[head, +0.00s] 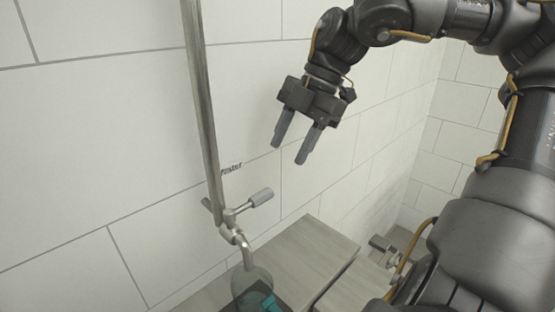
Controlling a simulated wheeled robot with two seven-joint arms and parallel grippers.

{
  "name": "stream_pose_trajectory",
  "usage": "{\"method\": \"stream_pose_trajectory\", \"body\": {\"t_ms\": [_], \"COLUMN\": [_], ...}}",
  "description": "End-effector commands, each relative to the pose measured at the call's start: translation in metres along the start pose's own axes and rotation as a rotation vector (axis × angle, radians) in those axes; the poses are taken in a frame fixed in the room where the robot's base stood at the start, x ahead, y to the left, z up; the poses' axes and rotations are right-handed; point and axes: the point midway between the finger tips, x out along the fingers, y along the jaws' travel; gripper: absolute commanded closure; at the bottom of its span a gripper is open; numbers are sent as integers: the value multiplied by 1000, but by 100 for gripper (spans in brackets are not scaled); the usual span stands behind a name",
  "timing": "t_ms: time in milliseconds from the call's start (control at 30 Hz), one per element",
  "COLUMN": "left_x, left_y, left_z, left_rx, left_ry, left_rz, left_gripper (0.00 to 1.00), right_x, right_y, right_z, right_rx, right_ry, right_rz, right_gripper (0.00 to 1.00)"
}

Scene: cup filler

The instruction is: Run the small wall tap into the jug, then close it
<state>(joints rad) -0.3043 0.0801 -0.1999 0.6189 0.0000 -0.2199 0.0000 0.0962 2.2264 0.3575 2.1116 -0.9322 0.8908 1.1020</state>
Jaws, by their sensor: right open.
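The small wall tap (230,228) sits at the foot of a vertical metal pipe (203,110) on the tiled wall. Its lever handle (261,197) has a grey grip and points out to the right and slightly up. The spout bends down into the mouth of a clear jug (243,279), cut off by the lower picture edge. A teal patch shows low in the jug; I cannot tell whether it is water or whether water is running. My right gripper (289,151) is open and empty, above and right of the handle, fingers pointing down, apart from it. My left gripper is out of view.
A grey wooden surface (306,252) lies right of the jug, with a dark gap along its right edge. The tiled wall (90,140) stands behind the pipe and tap. The space between my right gripper and the handle is clear.

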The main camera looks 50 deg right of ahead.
Motion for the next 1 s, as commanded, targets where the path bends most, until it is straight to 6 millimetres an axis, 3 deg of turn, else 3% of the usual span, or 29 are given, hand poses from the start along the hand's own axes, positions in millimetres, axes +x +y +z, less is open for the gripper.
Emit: {"method": "stream_pose_trajectory", "body": {"t_ms": [200, 500, 700, 1000], "left_x": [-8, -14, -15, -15], "left_y": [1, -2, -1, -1], "left_z": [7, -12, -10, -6], "left_rx": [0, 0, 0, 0], "left_ry": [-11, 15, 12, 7], "left_rz": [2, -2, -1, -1], "left_gripper": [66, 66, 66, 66], "right_x": [37, 84, 97, 98], "right_y": [-1, 0, 1, 1], "right_z": [-1, -2, -2, -2], "right_rx": [-1, -3, -3, -3], "right_ry": [2, 3, 3, 3], "right_rz": [-8, -6, -3, -2], "right_gripper": [53, 53, 53, 54]}}
